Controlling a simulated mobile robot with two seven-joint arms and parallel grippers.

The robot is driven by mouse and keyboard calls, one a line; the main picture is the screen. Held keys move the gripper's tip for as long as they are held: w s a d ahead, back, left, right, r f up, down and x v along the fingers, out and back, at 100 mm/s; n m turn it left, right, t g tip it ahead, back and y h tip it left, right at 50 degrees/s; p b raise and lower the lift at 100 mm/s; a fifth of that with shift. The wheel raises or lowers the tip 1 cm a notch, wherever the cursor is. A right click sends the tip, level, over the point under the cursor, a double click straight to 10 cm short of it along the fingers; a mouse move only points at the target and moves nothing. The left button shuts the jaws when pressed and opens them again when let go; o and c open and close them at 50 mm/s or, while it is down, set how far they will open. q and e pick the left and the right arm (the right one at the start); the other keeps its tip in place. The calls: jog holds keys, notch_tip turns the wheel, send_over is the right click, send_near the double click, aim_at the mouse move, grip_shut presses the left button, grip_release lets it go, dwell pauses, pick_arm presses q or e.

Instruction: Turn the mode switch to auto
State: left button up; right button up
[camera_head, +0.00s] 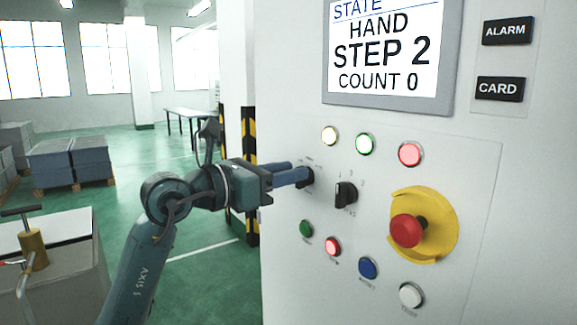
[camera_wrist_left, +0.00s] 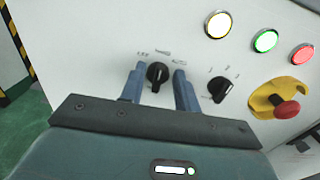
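The mode switch, a black rotary knob (camera_wrist_left: 157,73), is on the white panel; in the head view (camera_head: 306,177) it is largely hidden by my gripper. The labels around it are too small to read surely. My left gripper (camera_wrist_left: 159,75) has one blue finger on each side of the knob, with a narrow gap seeming to show on both sides. In the head view the left gripper (camera_head: 299,175) reaches the panel from the left. The screen (camera_head: 385,50) reads STATE HAND, STEP 2, COUNT 0. My right gripper is out of view.
A second black knob (camera_head: 345,193), marked with numbers, is close to the right of the gripper. A red emergency button (camera_head: 406,231) on a yellow base is further right. Lit lamps (camera_head: 364,144) are above and coloured buttons (camera_head: 368,268) below.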

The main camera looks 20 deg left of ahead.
pick_arm(q)
jog(key=shift+w+d, duration=0.3)
jog(key=shift+w, duration=0.05)
jog(key=shift+c, duration=0.2)
grip_shut()
